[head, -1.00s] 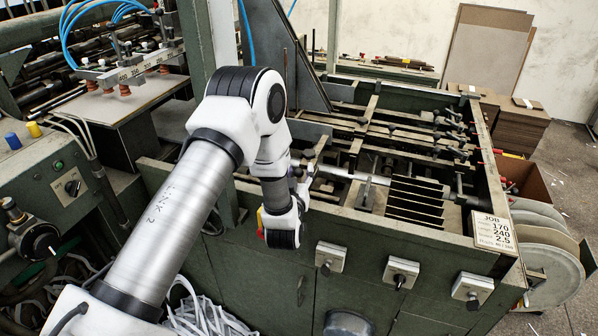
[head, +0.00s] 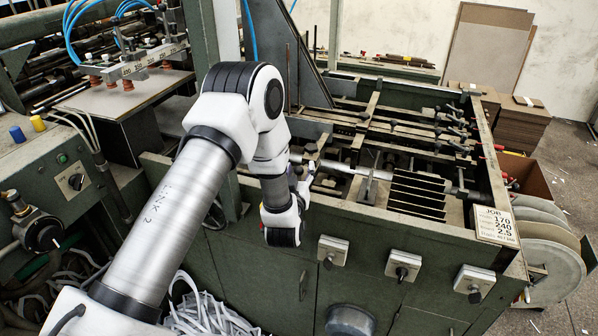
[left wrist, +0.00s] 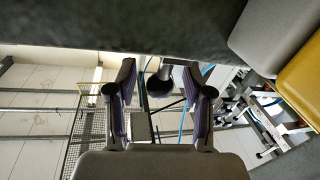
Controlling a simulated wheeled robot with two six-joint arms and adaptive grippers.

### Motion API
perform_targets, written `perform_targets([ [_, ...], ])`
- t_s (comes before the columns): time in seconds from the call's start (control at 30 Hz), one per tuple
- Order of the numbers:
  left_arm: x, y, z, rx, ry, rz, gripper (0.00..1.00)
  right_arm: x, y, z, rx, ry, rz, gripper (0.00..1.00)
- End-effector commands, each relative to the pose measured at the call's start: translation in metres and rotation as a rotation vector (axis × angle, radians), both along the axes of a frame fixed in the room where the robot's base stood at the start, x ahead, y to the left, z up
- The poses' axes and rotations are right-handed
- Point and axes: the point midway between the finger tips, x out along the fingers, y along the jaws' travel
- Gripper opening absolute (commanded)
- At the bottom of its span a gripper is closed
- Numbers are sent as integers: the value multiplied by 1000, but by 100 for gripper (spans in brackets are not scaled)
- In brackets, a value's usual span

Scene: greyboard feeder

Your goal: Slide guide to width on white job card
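The white job card (head: 495,225) sits at the front right corner of the green feeder and reads 170, 240 and 2.5. The feeder bed holds rails, a pale round bar (head: 340,167) and a row of dark plates (head: 417,196); I cannot tell for certain which part is the guide. My left gripper (head: 303,176) is at the front left edge of the bed, partly hidden by its own wrist. In the left wrist view its two fingers (left wrist: 159,95) stand apart, with a dark round-ended knob (left wrist: 160,84) showing between them; contact is not visible. My right gripper is out of view.
Several control knobs (head: 403,266) stick out from the feeder's front. A suction-cup bar (head: 140,64) with blue hoses is at the left. Stacked board (head: 520,124) stands at the back right. In the left wrist view, a yellow block (left wrist: 303,82) is close at the right.

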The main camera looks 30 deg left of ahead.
Motion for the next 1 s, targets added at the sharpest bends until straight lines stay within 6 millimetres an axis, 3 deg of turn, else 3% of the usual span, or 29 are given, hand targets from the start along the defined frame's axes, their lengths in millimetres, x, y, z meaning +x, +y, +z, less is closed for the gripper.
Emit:
perform_targets([
  [0.27, -14, -7, -1, -2, 3, -2, 51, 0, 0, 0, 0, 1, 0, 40],
  [0.6, -87, -42, -2, 1, 7, -4, 51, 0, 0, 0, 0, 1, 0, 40],
  [0.7, -101, -48, -2, 1, 6, -2, 51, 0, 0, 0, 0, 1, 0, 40],
  [1.0, -107, -50, -1, -1, 2, 1, 51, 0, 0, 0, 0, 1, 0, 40],
])
